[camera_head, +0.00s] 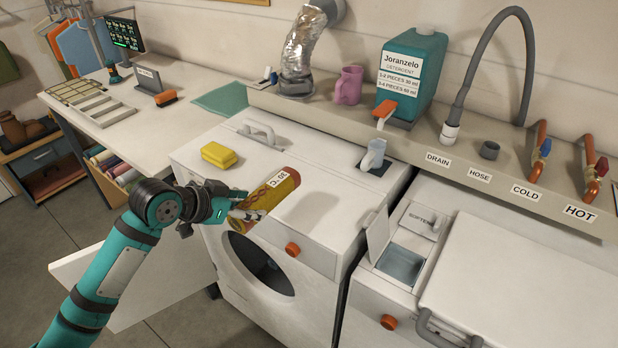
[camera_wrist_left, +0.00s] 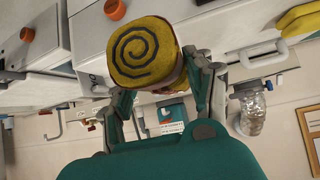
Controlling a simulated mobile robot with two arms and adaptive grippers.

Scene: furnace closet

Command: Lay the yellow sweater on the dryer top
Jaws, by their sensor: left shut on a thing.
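In the left wrist view the roll's spiral end (camera_wrist_left: 143,52) faces the camera, between my left gripper's fingers (camera_wrist_left: 165,88).
A yellow folded block (camera_head: 219,155) lies on the dryer top near a white handle (camera_head: 258,132). The right machine's softener drawer (camera_head: 402,265) is open. A detergent jug (camera_head: 412,75) and pink mug (camera_head: 348,86) stand on the ledge.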

